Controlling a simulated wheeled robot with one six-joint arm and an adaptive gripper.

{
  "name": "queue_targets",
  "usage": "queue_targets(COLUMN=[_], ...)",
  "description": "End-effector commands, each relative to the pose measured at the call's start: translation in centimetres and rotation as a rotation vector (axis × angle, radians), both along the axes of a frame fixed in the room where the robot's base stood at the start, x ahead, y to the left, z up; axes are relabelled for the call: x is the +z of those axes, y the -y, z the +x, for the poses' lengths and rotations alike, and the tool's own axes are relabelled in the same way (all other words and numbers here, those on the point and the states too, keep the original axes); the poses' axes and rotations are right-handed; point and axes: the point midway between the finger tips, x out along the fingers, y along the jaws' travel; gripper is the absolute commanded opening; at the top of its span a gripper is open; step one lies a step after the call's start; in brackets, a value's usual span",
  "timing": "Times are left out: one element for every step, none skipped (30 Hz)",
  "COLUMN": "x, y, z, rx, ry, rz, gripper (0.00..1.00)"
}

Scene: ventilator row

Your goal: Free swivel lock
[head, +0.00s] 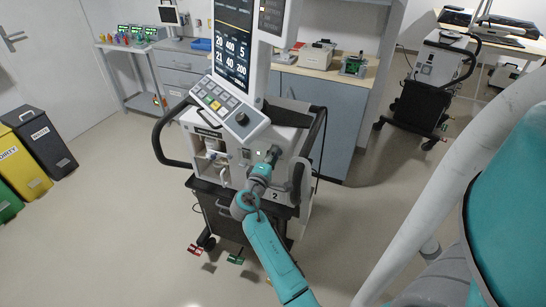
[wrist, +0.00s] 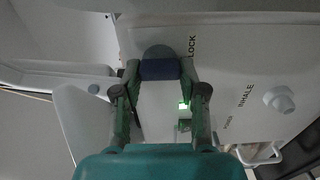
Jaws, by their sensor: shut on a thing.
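The ventilator (head: 232,128), marked 2, stands in the middle of the head view with its screen lit. In the wrist view its pale panel carries a LOCK label (wrist: 192,47). Beside the label is the swivel lock's dark blue grip (wrist: 159,70), in front of a grey round part (wrist: 157,52). My gripper (wrist: 159,78) has a finger on each side of the blue grip and is shut on it. In the head view my gripper (head: 273,155) reaches the right part of the ventilator's front and hides the lock there.
Near the lock are a small green light (wrist: 184,105) and a knob (wrist: 279,99) by the INHALE label. The ventilator has a black side handle (head: 163,140). Another ventilator (head: 430,80) stands at the back right. Bins (head: 45,137) stand at the left; the floor between is clear.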

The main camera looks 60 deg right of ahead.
Motion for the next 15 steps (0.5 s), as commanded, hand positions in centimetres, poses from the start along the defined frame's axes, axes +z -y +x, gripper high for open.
queue_targets(x=[-0.09, -0.09, -0.09, -0.10, -0.10, -0.10, -0.10, -0.10, -0.10, -0.10, -0.09, -0.08, -0.08, -0.07, -0.06], y=[0.01, 0.01, 0.01, 0.01, 0.01, 0.01, 0.01, 0.01, 0.01, 0.01, 0.01, 0.00, 0.00, 0.00, 0.00], z=[-0.04, -0.04, -0.04, -0.04, -0.04, -0.04, -0.04, -0.04, -0.04, -0.04, -0.04, -0.03, -0.03, -0.03, -0.03], rx=[-0.001, -0.001, -0.001, -0.001, -0.001, -0.001, -0.001, -0.001, -0.001, -0.001, -0.001, -0.001, -0.001, -0.001, 0.000], ry=[0.001, 0.001, 0.001, 0.001, 0.001, 0.001, 0.001, 0.001, 0.001, 0.001, 0.000, 0.000, 0.000, 0.000, 0.000], rz=[0.002, 0.002, 0.002, 0.002, 0.002, 0.002, 0.002, 0.002, 0.002, 0.002, 0.002, 0.002, 0.002, 0.001, 0.001], gripper=[0.07, 0.07, 0.07, 0.07, 0.07, 0.07, 0.07, 0.44, 0.54, 0.61, 0.67, 0.67, 0.67, 0.67, 0.67])
